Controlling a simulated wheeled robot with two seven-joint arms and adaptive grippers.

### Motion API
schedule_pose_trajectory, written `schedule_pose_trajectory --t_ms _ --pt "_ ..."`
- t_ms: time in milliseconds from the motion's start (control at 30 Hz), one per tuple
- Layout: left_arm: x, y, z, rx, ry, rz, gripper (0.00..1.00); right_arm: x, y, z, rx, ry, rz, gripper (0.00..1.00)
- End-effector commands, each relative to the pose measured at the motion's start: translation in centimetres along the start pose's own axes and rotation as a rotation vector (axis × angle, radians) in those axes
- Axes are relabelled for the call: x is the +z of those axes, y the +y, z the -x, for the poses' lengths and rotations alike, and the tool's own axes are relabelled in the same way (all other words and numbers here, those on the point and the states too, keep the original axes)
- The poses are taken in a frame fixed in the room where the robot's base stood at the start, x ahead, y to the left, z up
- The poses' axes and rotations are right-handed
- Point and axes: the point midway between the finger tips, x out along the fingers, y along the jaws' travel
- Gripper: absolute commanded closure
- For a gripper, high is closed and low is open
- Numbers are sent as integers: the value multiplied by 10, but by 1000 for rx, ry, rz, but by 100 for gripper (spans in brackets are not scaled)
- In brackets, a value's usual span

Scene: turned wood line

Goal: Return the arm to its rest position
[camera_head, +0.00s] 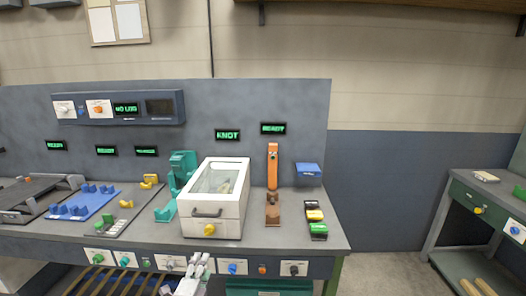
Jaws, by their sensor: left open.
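My left gripper (202,263) shows at the bottom of the head view, in front of the workbench's (262,238) front edge. It is pale grey, points upward in the picture and is open. I see nothing between its fingers. It overlaps the front panel with knobs, and I cannot tell how far it is from the panel. My right gripper is not in view.
A white box with a clear lid (212,220) stands on the bench above the gripper. A green fixture (180,182) and an orange post (272,164) flank it. Another bench (463,205) stands far right, with open floor between.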

Motion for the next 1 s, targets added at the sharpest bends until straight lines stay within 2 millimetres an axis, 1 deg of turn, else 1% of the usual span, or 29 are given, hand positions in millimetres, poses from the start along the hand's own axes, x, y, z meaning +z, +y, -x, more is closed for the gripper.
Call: schedule_pose_trajectory --t_ms 33,167,267,300,367,400,467,500,567,600,667,700,767,800,867,900,967,1000 --pt "2 14 -1 26 0 38 42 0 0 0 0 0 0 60" --pt "10 54 -2 99 -7 151 42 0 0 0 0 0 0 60" --pt "20 91 0 165 -24 242 42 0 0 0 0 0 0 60" --pt "24 108 1 194 -34 280 42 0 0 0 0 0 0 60" --pt "31 134 4 238 -53 340 42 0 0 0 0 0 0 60" --pt "36 152 7 267 -68 378 42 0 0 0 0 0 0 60" --pt "44 177 12 309 -92 434 42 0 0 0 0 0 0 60" --pt "48 194 16 335 -110 472 42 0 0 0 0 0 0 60" --pt "55 218 22 374 -137 524 42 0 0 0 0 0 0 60" --pt "60 235 28 399 -157 560 42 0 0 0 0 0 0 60" --pt "66 260 37 437 -188 608 42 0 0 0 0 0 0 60" --pt "70 276 44 461 -211 642 42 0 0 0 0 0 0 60" --pt "76 300 55 497 -245 689 42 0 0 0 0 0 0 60" --pt "80 316 63 521 -269 720 42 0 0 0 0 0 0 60" --pt "85 340 76 555 -306 764 42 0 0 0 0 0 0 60" --pt "88 355 86 577 -331 792 42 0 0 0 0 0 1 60" --pt "92 378 102 610 -370 833 42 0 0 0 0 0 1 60" --pt "95 393 112 631 -397 859 42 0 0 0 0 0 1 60"
